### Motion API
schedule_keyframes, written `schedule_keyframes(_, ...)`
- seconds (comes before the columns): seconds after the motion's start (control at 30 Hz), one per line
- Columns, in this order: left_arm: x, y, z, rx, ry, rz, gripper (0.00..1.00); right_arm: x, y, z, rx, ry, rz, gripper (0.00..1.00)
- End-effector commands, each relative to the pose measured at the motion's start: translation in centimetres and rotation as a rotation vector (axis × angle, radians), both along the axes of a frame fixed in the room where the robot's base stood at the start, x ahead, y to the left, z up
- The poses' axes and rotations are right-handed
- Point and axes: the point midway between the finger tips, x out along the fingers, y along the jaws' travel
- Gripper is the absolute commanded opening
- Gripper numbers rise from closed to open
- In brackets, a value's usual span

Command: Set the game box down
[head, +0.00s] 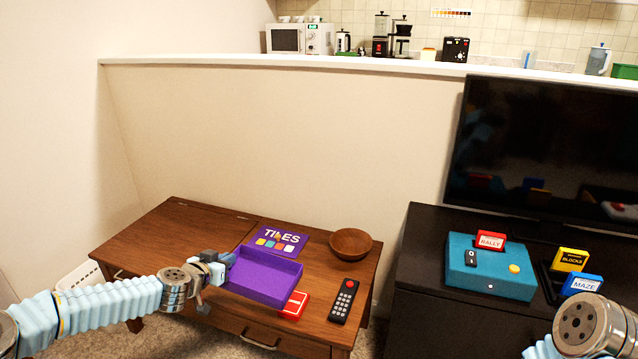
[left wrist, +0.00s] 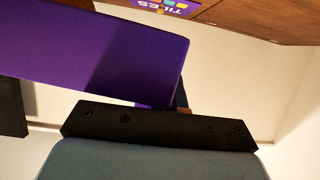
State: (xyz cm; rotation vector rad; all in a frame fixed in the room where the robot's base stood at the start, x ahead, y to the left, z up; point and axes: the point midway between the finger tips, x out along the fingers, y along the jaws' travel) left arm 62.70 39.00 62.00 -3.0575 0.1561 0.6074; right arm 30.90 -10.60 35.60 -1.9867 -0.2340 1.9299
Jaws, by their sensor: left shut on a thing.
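The game box is an open purple tray (head: 262,291) over the front middle of the brown wooden table. My left gripper (head: 226,263) is shut on the tray's left end. The tray's purple side also fills the upper left of the left wrist view (left wrist: 90,55), beside the dark gripper body. Whether the tray's underside touches the table I cannot tell. A purple TILES panel (head: 268,237) with coloured squares lies flat on the table just behind the tray. My right wrist shows at the lower right, but its gripper fingers are out of frame.
On the table (head: 165,235), a red card box (head: 293,305) sits close to the tray's front right, with a dark remote (head: 344,300) and wooden bowl (head: 351,243) further right. The table's left part is clear. A black cabinet with a teal console (head: 480,270) stands right.

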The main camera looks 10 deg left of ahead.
Motion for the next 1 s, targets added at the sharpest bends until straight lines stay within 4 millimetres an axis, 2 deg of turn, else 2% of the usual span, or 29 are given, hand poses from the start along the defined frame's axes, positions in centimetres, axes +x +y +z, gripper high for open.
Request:
schedule_keyframes(0.07, -0.4, -0.9, -0.6, -0.003, 0.002, -0.017, 0.00, 0.0, 0.0, 0.0, 0.000, 0.000, 0.000, 0.43)
schedule_keyframes(0.17, -1.8, -3.3, -2.3, -0.006, 0.003, -0.065, 0.00, 0.0, 0.0, 0.0, 0.000, 0.000, 0.000, 0.43)
schedule_keyframes(0.3, -5.3, -8.8, -5.0, -0.006, 0.003, -0.178, 0.00, 0.0, 0.0, 0.0, 0.000, 0.000, 0.000, 0.43)
schedule_keyframes(0.4, -8.1, -12.6, -6.3, -0.004, 0.002, -0.262, 0.00, 0.0, 0.0, 0.0, 0.000, 0.000, 0.000, 0.43)
schedule_keyframes(0.5, -10.7, -15.8, -6.9, -0.003, 0.000, -0.332, 0.00, 0.0, 0.0, 0.0, 0.000, 0.000, 0.000, 0.43)
schedule_keyframes(0.6, -12.4, -17.7, -7.1, -0.002, -0.001, -0.377, 0.00, 0.0, 0.0, 0.0, 0.000, 0.000, 0.000, 0.43)
schedule_keyframes(0.73, -13.4, -18.7, -7.1, -0.002, -0.002, -0.397, 0.00, 0.0, 0.0, 0.0, 0.000, 0.000, 0.000, 0.43)
schedule_keyframes(1.0, -13.4, -18.8, -7.2, 0.007, 0.000, -0.402, 0.00, 0.0, 0.0, 0.0, 0.000, 0.000, 0.000, 0.43)
